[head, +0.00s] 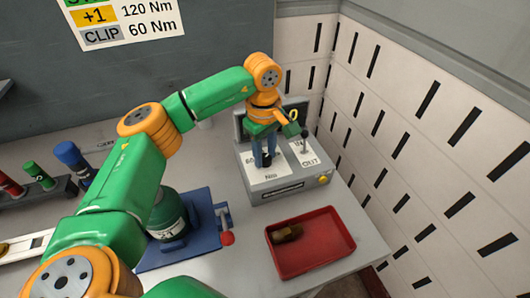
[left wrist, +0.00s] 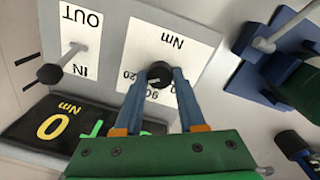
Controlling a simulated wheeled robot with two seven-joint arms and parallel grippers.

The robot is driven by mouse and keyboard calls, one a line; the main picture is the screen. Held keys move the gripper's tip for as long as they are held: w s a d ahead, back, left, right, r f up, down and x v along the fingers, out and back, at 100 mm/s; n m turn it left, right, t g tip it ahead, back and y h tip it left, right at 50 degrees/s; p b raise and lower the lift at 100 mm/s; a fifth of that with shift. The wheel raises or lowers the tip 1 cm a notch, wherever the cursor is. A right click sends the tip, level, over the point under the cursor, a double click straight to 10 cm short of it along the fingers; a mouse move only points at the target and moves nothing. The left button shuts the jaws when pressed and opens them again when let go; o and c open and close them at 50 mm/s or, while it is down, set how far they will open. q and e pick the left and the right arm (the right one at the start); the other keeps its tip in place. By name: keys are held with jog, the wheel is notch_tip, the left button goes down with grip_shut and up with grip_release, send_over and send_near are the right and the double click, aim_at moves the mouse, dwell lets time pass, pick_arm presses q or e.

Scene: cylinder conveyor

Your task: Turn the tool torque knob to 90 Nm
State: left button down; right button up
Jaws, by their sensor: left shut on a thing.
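The torque knob (left wrist: 159,72) is a small dark round knob on a white dial plate (left wrist: 168,45) marked Nm, on the grey tool box (head: 285,184). My left gripper (left wrist: 160,82) is shut on the knob, with one blue finger on each side. In the head view my left gripper (head: 264,160) reaches down onto the dial plate and hides the knob. Dial numbers including 120 and 90 show upside down beside the knob, partly covered by the fingers. The knob's pointer setting cannot be read clearly. My right gripper is not in view.
A lever (head: 304,143) stands on the IN/OUT plate beside the dial. A black display (left wrist: 52,122) shows a yellow 0. A red tray (head: 322,262) holds a brown piece. A blue fixture (head: 205,222) stands left. The slotted wall (head: 400,120) is close on the right.

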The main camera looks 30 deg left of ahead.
aim_at(265, 158)
pick_arm(q)
jog(key=n, duration=0.5)
jog(key=shift+n, duration=0.3)
jog(key=n, duration=0.5)
jog(key=shift+r, duration=0.1)
jog(key=shift+n, duration=0.4)
jog(key=c, duration=0.5)
grip_release()
jog(key=shift+b, duration=0.3)
notch_tip(265, 158, up, 7)
jog(key=shift+s+d+r+b, duration=0.1)
jog(key=shift+d+b, duration=0.05)
jog(key=shift+b, duration=0.35)
